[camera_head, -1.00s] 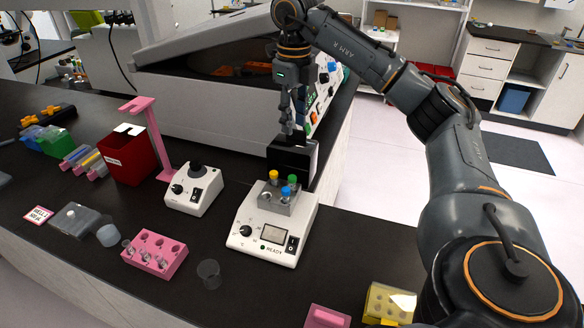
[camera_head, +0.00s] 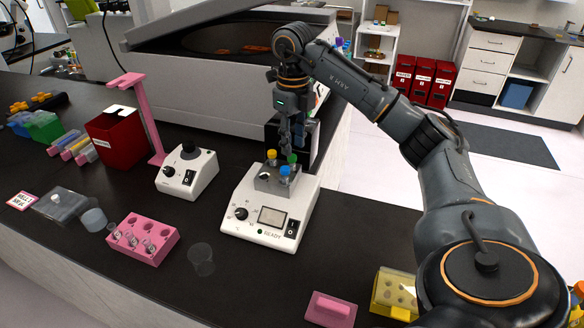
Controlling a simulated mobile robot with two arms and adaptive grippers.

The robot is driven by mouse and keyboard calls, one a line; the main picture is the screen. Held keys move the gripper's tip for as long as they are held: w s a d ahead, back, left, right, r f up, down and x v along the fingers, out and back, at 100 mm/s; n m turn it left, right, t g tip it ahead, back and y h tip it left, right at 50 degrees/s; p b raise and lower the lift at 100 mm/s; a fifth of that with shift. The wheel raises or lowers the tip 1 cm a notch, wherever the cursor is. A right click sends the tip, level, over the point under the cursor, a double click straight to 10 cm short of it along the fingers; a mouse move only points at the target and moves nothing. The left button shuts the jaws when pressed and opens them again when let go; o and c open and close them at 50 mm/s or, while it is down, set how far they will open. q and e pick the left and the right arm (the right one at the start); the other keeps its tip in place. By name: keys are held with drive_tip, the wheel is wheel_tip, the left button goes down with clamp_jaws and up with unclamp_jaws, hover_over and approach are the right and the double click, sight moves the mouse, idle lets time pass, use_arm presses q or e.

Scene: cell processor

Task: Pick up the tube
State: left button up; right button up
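Tubes with yellow (camera_head: 271,154), green (camera_head: 292,158) and blue (camera_head: 284,170) caps stand in the grey block (camera_head: 275,185) on the white heater (camera_head: 268,218). My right gripper (camera_head: 296,148) points down just above and behind the block, close to the green cap. I cannot tell whether it touches that cap or how far its fingers are apart. Several small clear tubes (camera_head: 131,239) sit in the pink rack (camera_head: 142,240) at the left. My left gripper is not in view.
A white mixer (camera_head: 187,172) stands left of the heater, with a pink stand (camera_head: 150,130) and red bin (camera_head: 116,137) beyond. A large grey machine (camera_head: 190,90) with a raised lid is behind. A yellow rack (camera_head: 394,293) and pink block (camera_head: 330,309) lie at the front.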

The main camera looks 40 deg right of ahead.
sight(292, 157)
drive_tip(key=shift+f, duration=0.2)
drive_tip(key=f+p, duration=0.1)
drive_tip(key=f, duration=0.4)
drive_tip(key=shift+w+d+p, duration=0.1)
drive_tip(key=shift+w+p, duration=0.1)
drive_tip(key=shift+p, duration=0.15)
drive_tip(key=shift+r, duration=0.1)
drive_tip(key=c, duration=0.6)
